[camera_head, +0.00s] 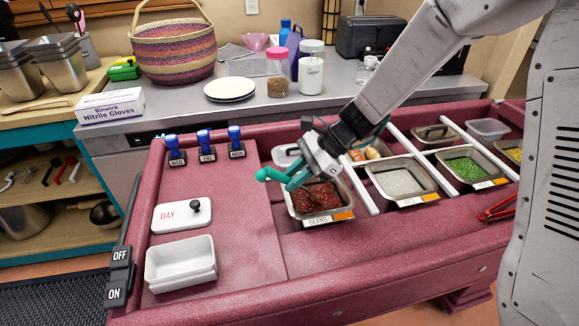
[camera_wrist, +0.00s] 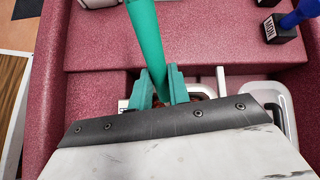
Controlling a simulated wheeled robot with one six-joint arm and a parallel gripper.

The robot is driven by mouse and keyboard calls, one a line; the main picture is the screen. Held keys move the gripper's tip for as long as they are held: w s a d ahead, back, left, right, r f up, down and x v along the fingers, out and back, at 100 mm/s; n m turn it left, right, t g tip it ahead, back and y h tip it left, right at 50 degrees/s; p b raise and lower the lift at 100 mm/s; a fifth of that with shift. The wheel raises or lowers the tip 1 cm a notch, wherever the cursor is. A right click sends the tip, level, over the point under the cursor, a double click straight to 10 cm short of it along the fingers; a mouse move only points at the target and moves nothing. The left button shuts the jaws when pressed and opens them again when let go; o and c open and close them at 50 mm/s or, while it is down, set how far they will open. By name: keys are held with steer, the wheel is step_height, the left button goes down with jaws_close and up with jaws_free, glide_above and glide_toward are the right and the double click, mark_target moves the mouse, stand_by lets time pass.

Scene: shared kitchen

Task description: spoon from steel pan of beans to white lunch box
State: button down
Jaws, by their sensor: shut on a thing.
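The steel pan of beans (camera_head: 347,200) sits in the red counter, labelled BEANS and filled with dark red beans. The white lunch box (camera_head: 181,263) stands open and looks empty on the counter at the lower left. My gripper (camera_head: 297,178) is over the left part of the pan, its teal fingers shut on a teal handle. In the wrist view the handle (camera_wrist: 146,38) runs up from between the fingertips (camera_wrist: 160,88). The spoon's bowl is not clear; a dark shape lies low among the beans below the gripper.
A white lid marked DAY (camera_head: 182,215) lies behind the lunch box. Blue-handled stamps (camera_head: 205,147) stand along the back edge. Pans of white grains (camera_head: 401,181) and green bits (camera_head: 466,169) are to the right, with red tongs (camera_head: 497,209). The counter between box and pan is clear.

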mark_target(275, 171)
steer(key=shift+w+d+f, duration=0.1)
steer(key=shift+d+f, duration=0.05)
steer(key=shift+f, duration=0.4)
steer(key=shift+w+d+f, duration=0.1)
steer(key=shift+d+f, duration=0.05)
steer(key=shift+f, duration=0.4)
steer(key=shift+a+r, duration=0.15)
steer(key=shift+r, duration=0.1)
steer(key=shift+s+a+r+n+t+h, duration=0.1)
steer(key=shift+s+a+r+t+h, duration=0.5)
steer(key=shift+r, duration=1.2)
steer(key=shift+s+a+r+n+t+h, duration=0.2)
steer(key=shift+a+r+h, duration=0.75)
steer(key=shift+r, duration=0.85)
steer(key=shift+s+a+r+t+h, duration=0.4)
steer(key=shift+a+r+h, duration=0.35)
steer(key=shift+r, duration=1.05)
steer(key=shift+s+d, duration=0.1)
